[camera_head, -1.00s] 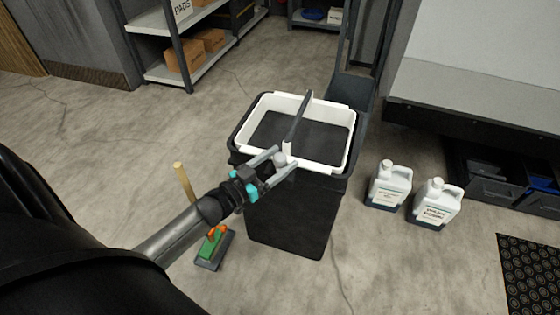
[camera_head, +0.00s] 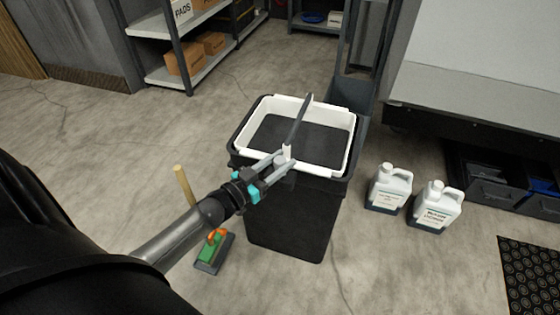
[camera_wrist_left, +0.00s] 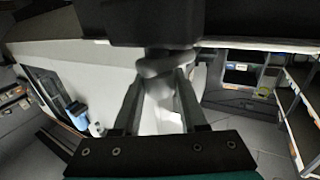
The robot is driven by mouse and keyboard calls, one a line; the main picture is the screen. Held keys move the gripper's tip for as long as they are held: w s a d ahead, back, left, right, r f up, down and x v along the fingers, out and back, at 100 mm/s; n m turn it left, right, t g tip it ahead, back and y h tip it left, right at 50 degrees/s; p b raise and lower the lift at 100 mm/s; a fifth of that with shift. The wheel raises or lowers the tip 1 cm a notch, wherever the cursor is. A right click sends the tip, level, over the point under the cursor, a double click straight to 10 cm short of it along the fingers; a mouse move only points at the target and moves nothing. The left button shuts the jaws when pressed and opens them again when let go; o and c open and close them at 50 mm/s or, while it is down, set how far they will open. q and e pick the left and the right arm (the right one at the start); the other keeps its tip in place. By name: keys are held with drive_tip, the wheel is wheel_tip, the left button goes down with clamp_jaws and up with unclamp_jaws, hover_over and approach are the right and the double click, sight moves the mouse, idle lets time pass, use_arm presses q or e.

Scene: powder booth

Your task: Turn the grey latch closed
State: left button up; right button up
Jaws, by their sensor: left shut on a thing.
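The grey latch (camera_head: 284,164) is a small knob on the near side of a black bin (camera_head: 290,215), just below its white inner rim (camera_head: 327,166). My left gripper (camera_head: 281,160) reaches in from the left and is shut on the latch. In the left wrist view, a rounded grey piece (camera_wrist_left: 158,66) sits between the two fingertips, which hide parts of it. Which way the latch is turned cannot be told. A dark grey bar (camera_head: 299,120) with a white near end spans the bin's opening. My right gripper is not in view.
Two white jugs (camera_head: 388,188) (camera_head: 436,205) stand right of the bin. A green and orange brush-like tool (camera_head: 213,246) and a wooden stick (camera_head: 184,184) are near my left arm. Shelving with boxes (camera_head: 185,57) stands behind. Open floor lies to the left.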

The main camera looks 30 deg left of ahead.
use_arm(q)
drive_tip(key=shift+m+h, duration=0.3)
drive_tip(key=shift+h, duration=0.1)
clamp_jaws()
drive_tip(key=shift+h, duration=0.3)
drive_tip(key=shift+m+g+h, duration=0.3)
drive_tip(key=shift+m, duration=0.1)
drive_tip(key=shift+m+g+h+b, duration=0.8)
drive_tip(key=shift+m+h+b, duration=0.25)
drive_tip(key=shift+h, duration=0.55)
drive_tip(key=shift+m+g+h+b, duration=0.7)
drive_tip(key=shift+m+h+b, duration=0.15)
drive_tip(key=shift+h, duration=0.15)
drive_tip(key=shift+m+g+h+b, duration=0.35)
drive_tip(key=shift+m+g+h, duration=0.05)
drive_tip(key=shift+h, duration=0.1)
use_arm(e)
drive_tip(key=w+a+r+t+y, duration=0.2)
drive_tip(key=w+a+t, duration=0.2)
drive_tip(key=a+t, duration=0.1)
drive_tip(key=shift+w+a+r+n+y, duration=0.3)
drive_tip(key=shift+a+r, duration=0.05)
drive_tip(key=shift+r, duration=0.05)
use_arm(q)
drive_tip(key=o, duration=1.1)
unclamp_jaws()
